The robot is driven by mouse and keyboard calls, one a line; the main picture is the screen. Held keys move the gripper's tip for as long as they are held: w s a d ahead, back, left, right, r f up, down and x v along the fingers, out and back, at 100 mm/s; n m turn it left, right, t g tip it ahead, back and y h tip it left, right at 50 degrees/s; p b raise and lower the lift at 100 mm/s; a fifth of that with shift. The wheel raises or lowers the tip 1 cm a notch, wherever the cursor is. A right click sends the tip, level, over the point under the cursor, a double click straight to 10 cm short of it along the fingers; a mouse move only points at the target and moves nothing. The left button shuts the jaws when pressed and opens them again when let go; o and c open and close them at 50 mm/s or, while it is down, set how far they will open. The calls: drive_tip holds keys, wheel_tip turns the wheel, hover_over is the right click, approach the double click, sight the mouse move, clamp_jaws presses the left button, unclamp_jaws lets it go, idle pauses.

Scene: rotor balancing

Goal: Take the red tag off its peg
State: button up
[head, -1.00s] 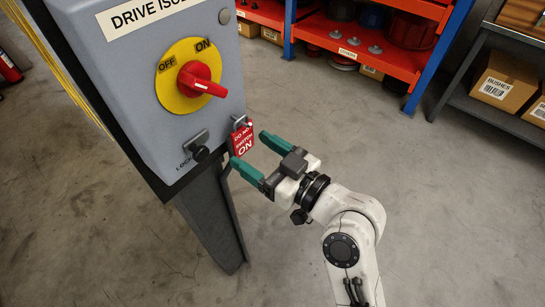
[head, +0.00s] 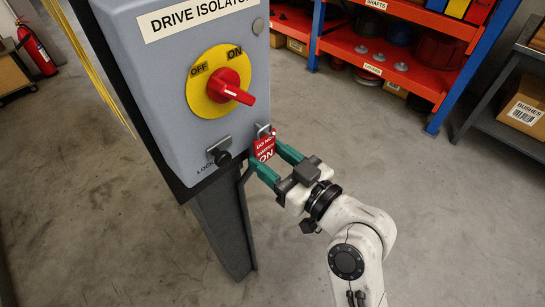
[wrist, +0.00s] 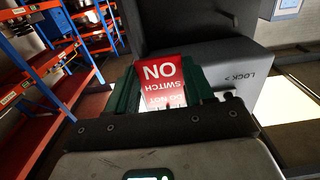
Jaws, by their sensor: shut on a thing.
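The red tag (head: 265,147) with white lettering hangs at the lower right edge of the grey isolator box (head: 170,90), at a small metal peg (head: 263,130). My gripper (head: 268,159) is shut on the tag, with one green finger on each side of it. Whether the tag's hole is still around the peg cannot be told.
A black knob (head: 222,157) at the lock bracket sticks out left of the tag. The box stands on a dark post (head: 222,225). Orange shelves (head: 385,60) stand behind to the right.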

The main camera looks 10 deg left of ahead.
drive_tip(key=shift+r+p, duration=0.4)
drive_tip(key=shift+r, duration=0.4)
drive_tip(key=shift+c, duration=0.3)
drive_tip(key=shift+d, duration=0.1)
drive_tip(key=shift+b+v, duration=0.4)
drive_tip(key=shift+v, duration=1.05)
drive_tip(key=shift+c, duration=0.4)
drive_tip(key=shift+b+v, duration=0.55)
drive_tip(key=shift+v, duration=1.45)
drive_tip(key=shift+s+f, duration=0.1)
